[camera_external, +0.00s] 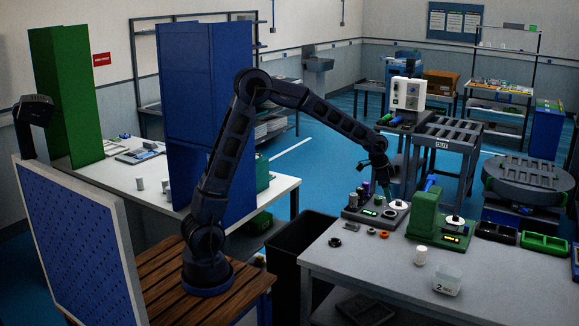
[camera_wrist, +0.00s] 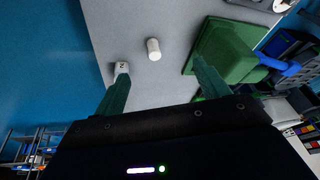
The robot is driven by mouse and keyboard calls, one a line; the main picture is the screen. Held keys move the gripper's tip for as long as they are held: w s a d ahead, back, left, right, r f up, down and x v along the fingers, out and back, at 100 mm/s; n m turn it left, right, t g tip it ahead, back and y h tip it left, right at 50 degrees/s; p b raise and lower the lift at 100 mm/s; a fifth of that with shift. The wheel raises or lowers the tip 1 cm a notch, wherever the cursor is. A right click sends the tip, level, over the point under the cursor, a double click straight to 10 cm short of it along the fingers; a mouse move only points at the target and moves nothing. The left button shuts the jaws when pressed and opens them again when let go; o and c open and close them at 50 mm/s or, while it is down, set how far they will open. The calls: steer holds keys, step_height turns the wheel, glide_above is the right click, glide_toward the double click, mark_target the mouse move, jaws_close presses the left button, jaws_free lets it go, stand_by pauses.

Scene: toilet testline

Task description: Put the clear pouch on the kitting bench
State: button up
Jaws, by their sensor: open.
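My gripper (camera_external: 386,188) hangs above the grey bench (camera_external: 335,265), near its back edge. In the wrist view my gripper (camera_wrist: 160,70) is open, with two teal fingers apart and nothing between them. A small clear, box-like item marked "2" (camera_external: 447,281) is on the grey bench near its front. It also shows as a pale item marked "2" (camera_wrist: 122,68) by the left fingertip in the wrist view. I cannot tell whether it is the clear pouch, and I make out no other pouch. No bench is legibly marked as the kitting bench.
A white cylinder (camera_external: 420,255) stands on the grey bench beside a green fixture (camera_external: 424,214). A device with knobs (camera_external: 375,212) is left of it. A black bin (camera_external: 300,250) stands left of the bench. A tall blue panel (camera_external: 190,110) rises from the white table (camera_external: 115,178).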

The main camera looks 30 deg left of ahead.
steer(key=s+a+r+n+t+y, duration=0.1)
steer(key=s+a+r+n, duration=0.2)
steer(key=a, duration=0.7)
steer(key=s+a+r+n, duration=0.25)
steer(key=a+r, duration=0.25)
steer(key=a, duration=0.5)
steer(key=s+a+r+n+t+y, duration=0.1)
steer(key=s+a+r, duration=0.3)
steer(key=a, duration=0.7)
steer(key=s+a+f+n+y, duration=0.1)
steer(key=s+a+n, duration=0.6)
steer(key=s+a, duration=0.9)
steer(key=s+f, duration=0.1)
steer(key=s, duration=0.2)
steer(key=shift+a, duration=0.35)
steer(key=shift+o, duration=0.5)
steer(key=shift+s+a+f, duration=0.1)
steer(key=shift+s+a, duration=0.05)
steer(key=shift+s, duration=0.15)
steer(key=shift+w, duration=0.1)
